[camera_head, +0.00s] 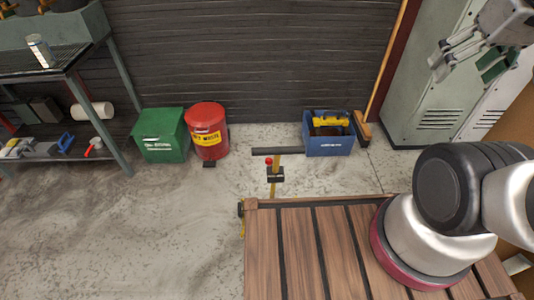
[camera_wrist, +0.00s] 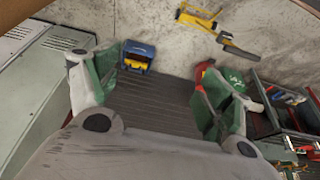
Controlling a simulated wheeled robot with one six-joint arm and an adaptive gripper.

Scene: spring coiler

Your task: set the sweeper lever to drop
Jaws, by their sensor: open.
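No lever marked as the sweeper lever can be made out for certain. A low yellow post (camera_head: 273,188) with a red knob (camera_head: 268,161), a black labelled block (camera_head: 275,175) and a dark bar (camera_head: 278,151) across its top stands beyond the wooden deck; whether the knob belongs to a lever, and its setting, I cannot tell. My gripper (camera_head: 462,52) is raised at the upper right of the head view, far from this post. In the wrist view my gripper (camera_wrist: 157,68) has its green-padded fingers wide apart with nothing between them.
A wooden deck (camera_head: 298,250) fills the lower right. A green box (camera_head: 160,135), a red waste can (camera_head: 207,130) and a blue bin (camera_head: 328,145) with yellow contents stand along the dark wall. A metal shelf (camera_head: 115,85) is at left, lockers (camera_head: 425,110) at right. The left floor is clear.

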